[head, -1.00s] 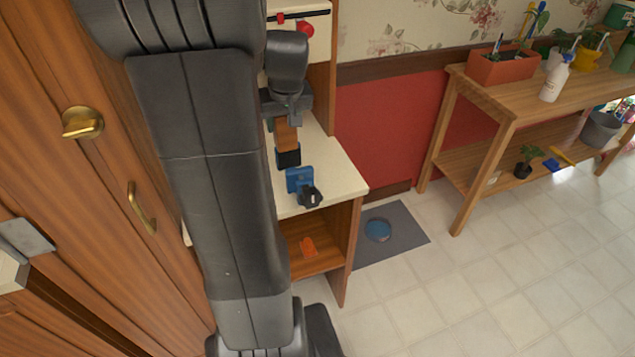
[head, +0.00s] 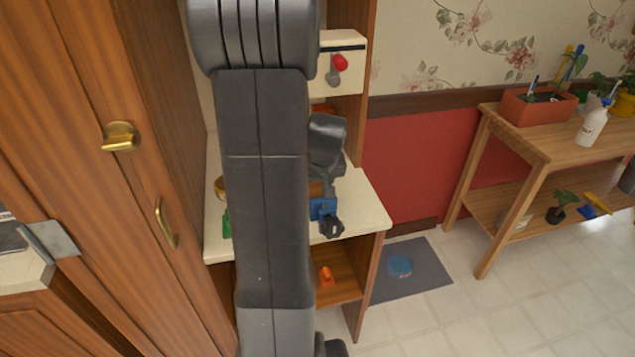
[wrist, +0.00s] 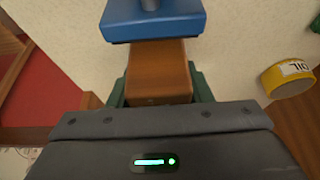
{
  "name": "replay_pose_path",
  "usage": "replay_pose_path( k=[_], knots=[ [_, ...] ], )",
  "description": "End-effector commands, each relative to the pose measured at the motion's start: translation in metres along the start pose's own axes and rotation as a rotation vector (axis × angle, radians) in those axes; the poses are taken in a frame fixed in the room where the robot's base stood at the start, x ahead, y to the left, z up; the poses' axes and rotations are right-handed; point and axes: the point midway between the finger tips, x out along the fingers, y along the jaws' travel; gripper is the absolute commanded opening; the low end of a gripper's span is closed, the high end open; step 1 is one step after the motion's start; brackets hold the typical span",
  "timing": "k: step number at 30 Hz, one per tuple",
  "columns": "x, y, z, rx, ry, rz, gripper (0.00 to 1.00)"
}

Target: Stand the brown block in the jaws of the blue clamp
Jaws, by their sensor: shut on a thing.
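The brown block (wrist: 158,70) is held between the green-padded fingers of my gripper (wrist: 158,88) in the wrist view. Its far end meets the edge of the blue clamp (wrist: 152,27); I cannot tell whether it is inside the jaws. In the head view the clamp (head: 322,208) sits near the front edge of the cream worktop, its dark knob toward the front. A bit of the block (head: 316,189) shows just behind it. My arm hides the rest of the block and most of my gripper's fingers there.
An orange object (head: 326,277) lies on the shelf below. A tall wooden cabinet (head: 90,180) is close on the left. A plant bench (head: 540,150) stands right.

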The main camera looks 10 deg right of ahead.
Motion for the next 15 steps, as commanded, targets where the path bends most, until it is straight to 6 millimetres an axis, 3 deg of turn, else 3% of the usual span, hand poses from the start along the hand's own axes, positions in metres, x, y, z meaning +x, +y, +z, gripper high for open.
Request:
replay_pose_path(
  k=[6, 7, 9, 10, 15],
  knots=[
    [0.0040, 0.0000, 0.0014, 0.000, 0.001, 0.000, 0.21],
    [0.0030, 0.0000, 0.0010, 0.000, 0.000, 0.000, 0.49],
    [0.0023, 0.0000, 0.0008, 0.000, 0.000, 0.000, 0.63],
    [0.0023, 0.0000, 0.0008, 0.000, 0.000, 0.000, 0.67],
    [0.0022, 0.0000, 0.0007, 0.000, 0.000, 0.000, 0.67]
  ],
)
